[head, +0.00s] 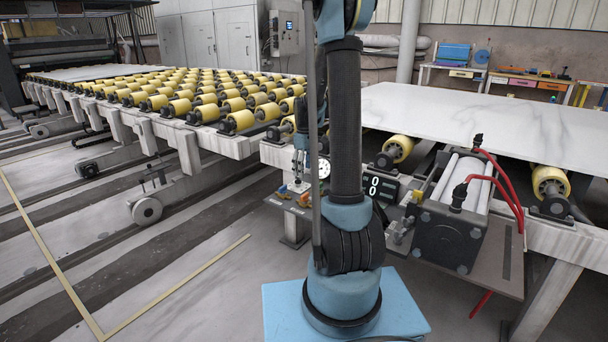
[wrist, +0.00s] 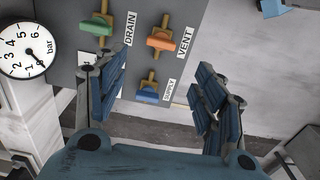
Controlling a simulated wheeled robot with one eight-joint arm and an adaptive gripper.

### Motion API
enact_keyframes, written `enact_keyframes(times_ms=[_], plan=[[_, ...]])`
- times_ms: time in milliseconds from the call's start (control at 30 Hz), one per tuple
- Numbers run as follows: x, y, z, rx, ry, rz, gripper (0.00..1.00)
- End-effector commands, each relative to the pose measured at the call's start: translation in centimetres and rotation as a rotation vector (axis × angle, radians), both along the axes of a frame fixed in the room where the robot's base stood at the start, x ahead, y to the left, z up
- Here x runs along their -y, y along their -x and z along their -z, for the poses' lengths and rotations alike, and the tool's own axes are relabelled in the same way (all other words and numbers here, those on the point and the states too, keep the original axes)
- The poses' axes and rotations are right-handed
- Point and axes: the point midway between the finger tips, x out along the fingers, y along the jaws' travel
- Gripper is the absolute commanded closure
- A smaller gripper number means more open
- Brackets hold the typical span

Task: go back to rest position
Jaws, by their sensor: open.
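My gripper (wrist: 163,85) is open and empty in the wrist view, its blue-padded fingers spread apart. Beyond the fingers is a grey valve panel (wrist: 72,62). It carries a green DRAIN handle (wrist: 97,26), an orange VENT handle (wrist: 162,39) and a blue SUPPLY handle (wrist: 147,94). The SUPPLY handle shows between the fingers; I cannot tell how far off it is. In the head view my gripper (head: 298,182) is low over the small panel, partly hidden by my arm.
A pressure gauge (wrist: 28,48) is beside the valves. A cylinder unit (head: 455,215) with red hoses and a display reading zeros (head: 381,188) stands right of my arm. A roller conveyor (head: 190,100) and a stone slab (head: 490,122) lie behind. Open floor (head: 160,270) is at left.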

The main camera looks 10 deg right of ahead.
Motion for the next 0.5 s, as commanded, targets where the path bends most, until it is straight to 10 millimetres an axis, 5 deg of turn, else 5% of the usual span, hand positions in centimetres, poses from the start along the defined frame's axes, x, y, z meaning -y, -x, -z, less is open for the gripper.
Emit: enact_keyframes(times_ms=[333,500], plan=[[0.0,0.2,-0.2,0.001,0.000,0.004,0.37],[0.0,2.3,-1.7,0.010,0.000,0.040,0.37]])
